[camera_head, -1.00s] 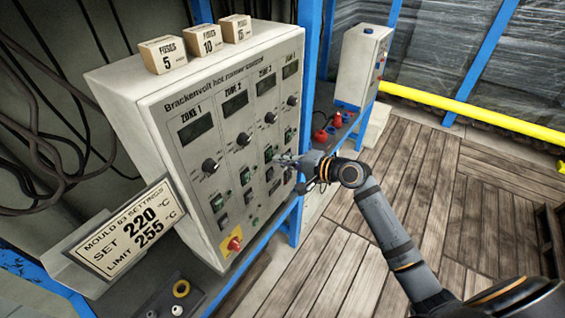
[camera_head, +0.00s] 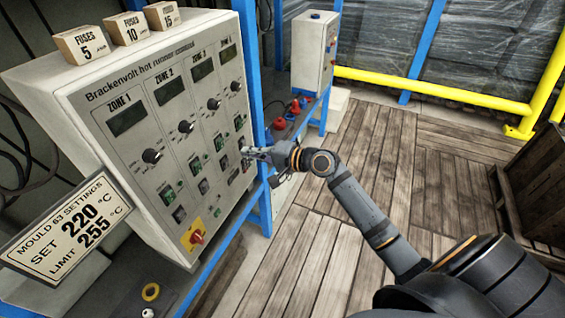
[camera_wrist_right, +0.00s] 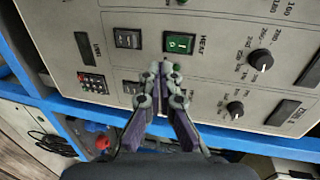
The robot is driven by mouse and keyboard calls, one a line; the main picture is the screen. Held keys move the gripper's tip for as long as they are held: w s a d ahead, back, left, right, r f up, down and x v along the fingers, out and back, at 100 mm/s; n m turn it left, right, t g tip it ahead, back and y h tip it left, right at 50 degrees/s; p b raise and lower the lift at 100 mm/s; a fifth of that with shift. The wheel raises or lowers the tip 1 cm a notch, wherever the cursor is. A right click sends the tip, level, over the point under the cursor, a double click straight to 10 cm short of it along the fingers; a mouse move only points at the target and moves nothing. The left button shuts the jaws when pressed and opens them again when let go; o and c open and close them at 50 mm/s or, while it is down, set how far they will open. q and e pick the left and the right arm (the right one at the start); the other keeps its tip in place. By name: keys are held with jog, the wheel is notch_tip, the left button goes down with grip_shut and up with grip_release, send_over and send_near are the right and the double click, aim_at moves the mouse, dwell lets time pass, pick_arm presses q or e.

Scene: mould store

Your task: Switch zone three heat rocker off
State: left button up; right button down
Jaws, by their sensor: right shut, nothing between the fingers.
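The control panel (camera_head: 150,85) has columns for several zones. The zone three heat rocker (camera_head: 219,142) sits below the zone three knob (camera_head: 213,104). In the right wrist view the rocker (camera_wrist_right: 179,42) shows green beside the word HEAT; its tilt is too small to read. My right gripper (camera_head: 245,151) is shut and empty in front of the panel's right side. In the right wrist view its fingertips (camera_wrist_right: 160,68) appear just below the green rocker; I cannot tell whether they touch the panel. The gripper hides part of the zone four column. My left gripper is out of view.
A red-and-yellow rotary switch (camera_head: 195,236) is low on the panel. Fuse boxes (camera_head: 130,30) stand on top. A settings sign (camera_head: 65,228) is at the left. Red objects (camera_head: 280,124) sit on the shelf behind the gripper.

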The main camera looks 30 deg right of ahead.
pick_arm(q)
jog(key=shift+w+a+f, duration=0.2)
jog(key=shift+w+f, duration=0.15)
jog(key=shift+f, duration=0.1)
pick_arm(e)
jog(key=f+v, duration=0.1)
jog(key=v, duration=0.6)
jog(key=shift+s+d+f, duration=0.2)
jog(key=shift+s+f, duration=0.1)
jog(key=shift+f, duration=0.2)
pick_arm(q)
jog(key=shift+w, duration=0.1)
